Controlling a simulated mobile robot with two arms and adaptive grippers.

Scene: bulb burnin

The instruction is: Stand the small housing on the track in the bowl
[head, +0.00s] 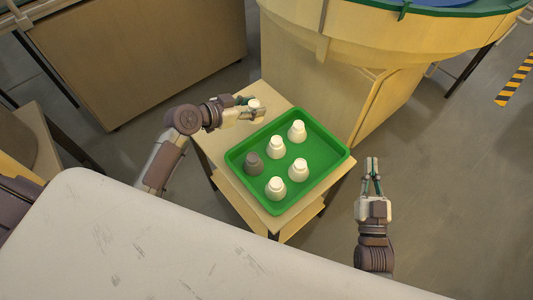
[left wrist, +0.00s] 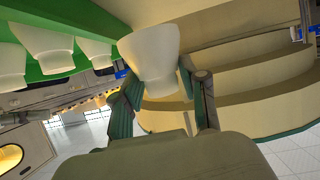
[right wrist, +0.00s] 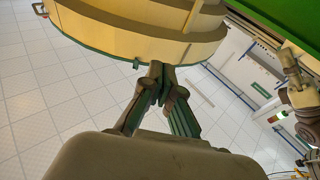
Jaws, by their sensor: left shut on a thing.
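My left gripper (head: 250,111) is shut on a white, flared housing (head: 254,102), held above the far left side of the small table. The held housing also shows in the left wrist view (left wrist: 150,52), between the fingers, wide end toward the top of the picture. The large round cream bowl (head: 400,32) stands at the top right with a green rim (head: 470,11) and a strip of blue inside. Most of its inside, with any track, is out of view. My right gripper (head: 373,165) is empty, its fingertips together, right of the table.
A green tray (head: 328,135) on the small wooden table (head: 222,146) holds several pale housings (head: 297,131) and one dark grey one (head: 253,163). A wooden cabinet (head: 130,55) stands at the back left. Floor is open at the right.

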